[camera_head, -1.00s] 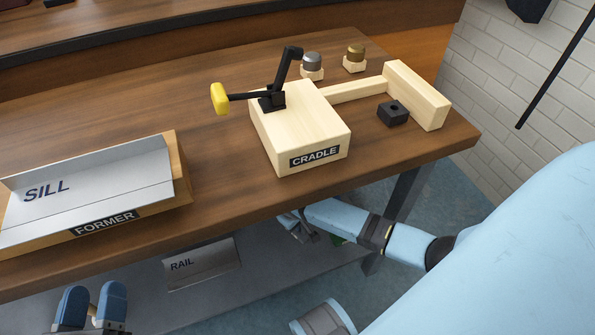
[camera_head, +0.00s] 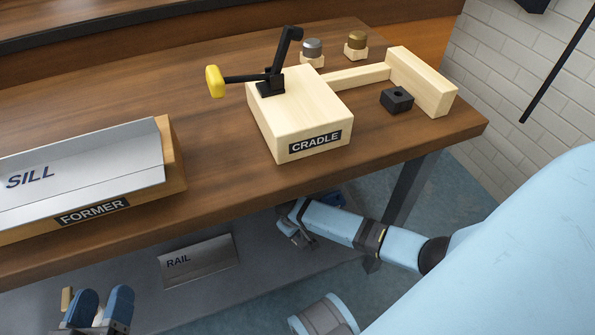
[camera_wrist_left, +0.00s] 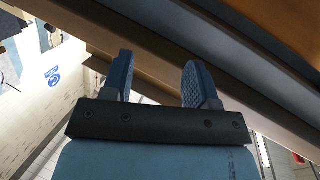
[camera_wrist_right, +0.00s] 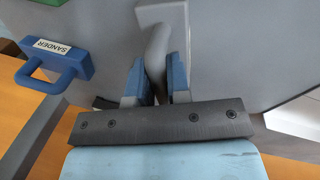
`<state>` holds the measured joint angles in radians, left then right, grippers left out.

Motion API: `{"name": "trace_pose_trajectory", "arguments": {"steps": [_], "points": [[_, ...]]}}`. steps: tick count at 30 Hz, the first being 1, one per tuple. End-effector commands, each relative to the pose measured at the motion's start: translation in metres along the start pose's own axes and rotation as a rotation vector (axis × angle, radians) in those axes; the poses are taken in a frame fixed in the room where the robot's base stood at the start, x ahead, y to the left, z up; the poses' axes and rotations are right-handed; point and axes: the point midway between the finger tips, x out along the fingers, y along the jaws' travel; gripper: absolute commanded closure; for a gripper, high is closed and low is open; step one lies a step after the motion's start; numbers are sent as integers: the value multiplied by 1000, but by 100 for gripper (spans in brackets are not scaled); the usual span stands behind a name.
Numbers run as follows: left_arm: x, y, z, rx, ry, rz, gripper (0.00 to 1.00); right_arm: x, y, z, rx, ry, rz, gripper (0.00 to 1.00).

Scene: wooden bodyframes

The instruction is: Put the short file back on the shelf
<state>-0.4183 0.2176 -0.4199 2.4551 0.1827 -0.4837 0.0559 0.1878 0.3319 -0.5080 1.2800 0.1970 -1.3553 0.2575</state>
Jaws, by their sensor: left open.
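I cannot make out a labelled short file in any view. My right gripper (camera_wrist_right: 156,75) has its fingers closed against both sides of a grey bent bar (camera_wrist_right: 157,45), joined to a light grey block; whether this is the file I cannot tell. In the head view the right gripper (camera_head: 291,233) is under the bench's front edge, above the grey lower shelf (camera_head: 265,262). My left gripper (camera_head: 102,297) is open and empty at the lower left; its parted fingers also show in the left wrist view (camera_wrist_left: 157,80). A small tan piece (camera_head: 67,298) shows beside it, unidentified.
A blue handled tool labelled SANDER (camera_wrist_right: 55,70) lies left of the right gripper. The RAIL plate (camera_head: 198,262) is on the lower shelf. The bench (camera_head: 215,165) holds the CRADLE (camera_head: 300,120) and the FORMER (camera_head: 172,165) with the SILL. A bench leg (camera_head: 405,195) stands right.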

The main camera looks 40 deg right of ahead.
Motion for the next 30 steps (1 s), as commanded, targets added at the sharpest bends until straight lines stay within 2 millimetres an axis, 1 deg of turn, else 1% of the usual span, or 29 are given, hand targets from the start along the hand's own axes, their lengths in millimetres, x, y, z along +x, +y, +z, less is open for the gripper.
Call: {"name": "trace_pose_trajectory", "arguments": {"steps": [1,3,10,13,17,24,27,30], "points": [[0,0,0,0,0,0,46,0,0,0,0,0,0,72],[0,0,0,0,0,0,46,0,0,0,0,0,0,58],[0,0,1,-1,-1,0,46,0,0,0,0,0,0,58],[0,0,1,-1,-1,0,46,-3,1,0,0,1,0,58],[-1,2,-16,0,37,-4,46,-24,2,0,0,2,-1,58],[-6,8,-53,4,158,-16,46,-77,2,0,-1,1,0,58],[-8,10,-65,7,201,-20,46,-96,2,0,-1,1,0,58],[-10,12,-73,10,236,-21,46,-110,1,0,-1,1,0,58]]}}
